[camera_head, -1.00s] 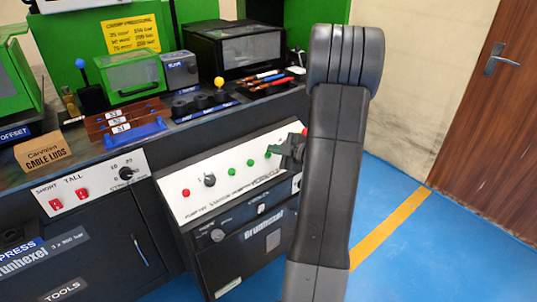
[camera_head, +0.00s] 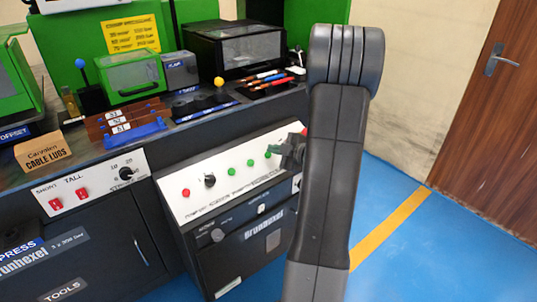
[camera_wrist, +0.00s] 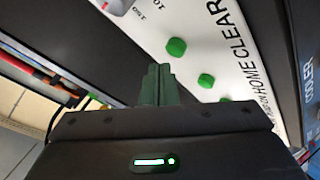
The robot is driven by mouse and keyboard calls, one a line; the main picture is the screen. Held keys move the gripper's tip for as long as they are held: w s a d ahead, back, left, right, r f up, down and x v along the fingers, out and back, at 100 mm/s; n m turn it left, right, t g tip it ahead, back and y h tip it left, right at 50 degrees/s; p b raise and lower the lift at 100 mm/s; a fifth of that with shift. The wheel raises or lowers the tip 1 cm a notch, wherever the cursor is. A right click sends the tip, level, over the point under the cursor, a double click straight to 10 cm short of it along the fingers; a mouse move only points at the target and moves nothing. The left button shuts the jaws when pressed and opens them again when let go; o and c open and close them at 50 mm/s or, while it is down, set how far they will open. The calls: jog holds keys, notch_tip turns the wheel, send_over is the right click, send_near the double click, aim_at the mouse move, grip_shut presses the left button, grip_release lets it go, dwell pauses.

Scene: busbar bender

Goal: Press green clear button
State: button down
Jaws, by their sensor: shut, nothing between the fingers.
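The white control panel (camera_head: 222,183) carries a row of green buttons. In the wrist view, the green button (camera_wrist: 176,46) nearest the knob lines up with the printed word CLEAR (camera_wrist: 224,20). It shows in the head view as the leftmost green button (camera_head: 232,171). A second green button (camera_wrist: 206,80) lines up with HOME. A third is mostly hidden by my gripper body. My gripper (camera_wrist: 158,72) is shut and empty. Its tips appear just below the clear button in the wrist view; I cannot tell whether they touch the panel.
A black knob (camera_head: 210,180) and a red button (camera_head: 186,193) sit left of the green ones. Another red button (camera_head: 304,132) is at the panel's right end. The bench above holds a yellow-topped lever (camera_head: 219,82) and pens. Blue floor is free at right.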

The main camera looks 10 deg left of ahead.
jog(key=shift+f, duration=0.15)
jog(key=shift+w+a+f+b, duration=0.1)
jog(key=shift+a+f+b, duration=0.05)
jog(key=shift+f+b, duration=0.15)
jog(key=shift+w+a+f+b, duration=0.15)
jog(key=shift+f+b, duration=0.2)
jog(key=shift+f, duration=0.05)
dwell(0.8)
jog(key=shift+r, duration=0.15)
jog(key=shift+s+d+r+p, duration=0.25)
jog(key=shift+d+r+p, duration=0.05)
jog(key=shift+r+p, duration=0.4)
jog(key=r+p, duration=0.1)
jog(key=s+d+r+p, duration=0.1)
jog(key=r, duration=0.1)
jog(key=r+p, duration=0.1)
jog(key=shift+s+d+r+p, duration=0.2)
jog(key=shift+d+r+p, duration=0.05)
jog(key=shift+d+p, duration=0.15)
